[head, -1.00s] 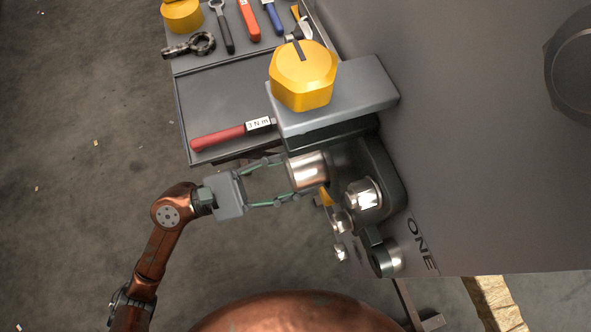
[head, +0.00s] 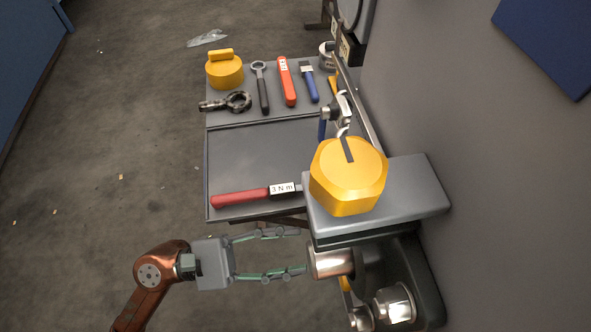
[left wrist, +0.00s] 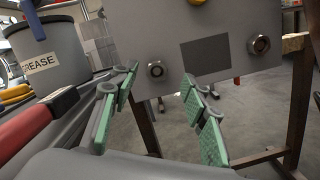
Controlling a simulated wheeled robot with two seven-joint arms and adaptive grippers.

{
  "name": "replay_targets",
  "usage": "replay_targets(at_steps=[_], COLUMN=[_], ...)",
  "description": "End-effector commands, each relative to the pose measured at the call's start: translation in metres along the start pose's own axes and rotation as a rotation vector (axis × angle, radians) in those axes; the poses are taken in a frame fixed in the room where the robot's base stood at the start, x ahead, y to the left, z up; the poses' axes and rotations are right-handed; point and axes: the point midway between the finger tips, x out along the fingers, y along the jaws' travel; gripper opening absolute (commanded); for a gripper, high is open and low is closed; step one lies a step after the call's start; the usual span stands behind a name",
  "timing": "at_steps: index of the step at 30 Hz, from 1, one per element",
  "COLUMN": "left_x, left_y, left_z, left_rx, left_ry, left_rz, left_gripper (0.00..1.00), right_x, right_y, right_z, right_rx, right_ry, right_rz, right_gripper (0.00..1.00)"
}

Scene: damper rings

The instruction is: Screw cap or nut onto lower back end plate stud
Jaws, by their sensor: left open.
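My left gripper (head: 303,251) is open, with nothing visible between its green-padded fingers. Its tips are just left of a shiny metal cylinder (head: 330,262) below a grey block; I cannot tell whether they touch it. The open fingers also show in the left wrist view (left wrist: 160,72). There, a grey plate (left wrist: 225,20) beyond them carries a hex nut on a stud (left wrist: 155,70) and another at the right (left wrist: 259,45). A large yellow hexagonal cap (head: 347,180) stands on the grey block (head: 420,190). I cannot tell which stud is the lower back one. My right gripper is not in view.
A red-handled torque wrench (head: 240,198) lies across the front of a dark tray (head: 255,150). Several tools and a yellow lidded piece (head: 224,72) lie behind it. More metal fittings (head: 394,304) are at the lower right. A grease bucket (left wrist: 45,60) is at left in the wrist view.

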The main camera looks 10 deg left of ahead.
Motion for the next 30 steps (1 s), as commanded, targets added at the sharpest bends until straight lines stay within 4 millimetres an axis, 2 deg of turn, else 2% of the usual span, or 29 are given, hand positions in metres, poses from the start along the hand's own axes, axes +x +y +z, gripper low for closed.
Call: replay_targets(at_steps=[10, 19, 27, 30], left_x=[0.050, 0.047, 0.047, 0.047], left_y=[0.002, 0.001, 0.000, 0.003], left_z=[-0.002, -0.003, -0.006, 0.000], left_rx=[-0.009, -0.239, -0.297, -0.292], left_ry=[-0.002, -0.002, -0.002, -0.004], left_rz=[0.002, 0.036, 0.044, 0.044], left_gripper=[0.41, 0.41, 0.41, 0.41], right_x=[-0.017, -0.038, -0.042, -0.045], right_y=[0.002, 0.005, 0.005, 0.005], right_z=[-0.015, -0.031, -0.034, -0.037], right_rx=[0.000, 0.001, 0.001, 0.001], right_ry=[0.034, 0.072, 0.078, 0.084], right_rz=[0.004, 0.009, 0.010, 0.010], right_gripper=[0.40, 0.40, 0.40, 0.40])
